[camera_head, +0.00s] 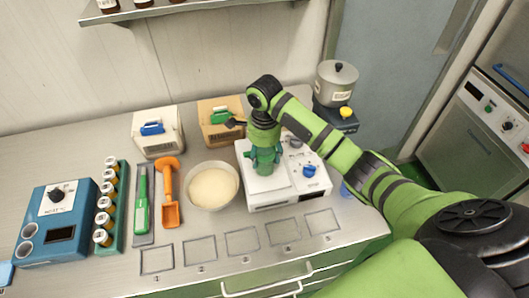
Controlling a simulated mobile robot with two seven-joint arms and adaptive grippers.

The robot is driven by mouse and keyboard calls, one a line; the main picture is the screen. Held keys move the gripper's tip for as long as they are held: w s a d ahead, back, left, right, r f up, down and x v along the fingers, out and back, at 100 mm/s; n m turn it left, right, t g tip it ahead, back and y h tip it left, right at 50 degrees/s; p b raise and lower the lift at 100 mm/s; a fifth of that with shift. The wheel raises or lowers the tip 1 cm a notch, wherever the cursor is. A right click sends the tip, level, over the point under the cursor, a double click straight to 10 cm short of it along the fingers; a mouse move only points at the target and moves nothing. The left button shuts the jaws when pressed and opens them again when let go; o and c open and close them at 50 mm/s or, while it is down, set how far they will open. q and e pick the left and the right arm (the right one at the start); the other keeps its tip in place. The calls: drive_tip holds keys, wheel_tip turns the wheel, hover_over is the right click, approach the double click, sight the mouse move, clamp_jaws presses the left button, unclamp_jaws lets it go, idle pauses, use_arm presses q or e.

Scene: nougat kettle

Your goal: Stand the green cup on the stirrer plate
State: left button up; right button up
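The stirrer plate appears to be the white unit (283,196) right of the table's middle, with a blue knob (309,171) on its right side. My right gripper (264,166) points down over the left part of its pale top. Gripper and arm are green, and a darker green shape shows at the fingers. I cannot tell which part of it is the green cup and which is finger, nor whether its bottom touches the plate. The finger gap is hidden from this angle. My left gripper is not in view.
A cream-filled bowl (213,187) stands just left of the white unit. Two boxes (157,141) and a lidded pot (336,82) stand behind. An orange scoop (169,196), a jar rack (112,215) and a blue device (56,220) are left. Marked squares (242,241) along the front are empty.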

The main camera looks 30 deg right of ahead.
drive_tip(key=shift+o, duration=1.3)
drive_tip(key=shift+r, duration=0.3)
wheel_tip(320, 180, up, 12)
drive_tip(key=shift+f, duration=0.2)
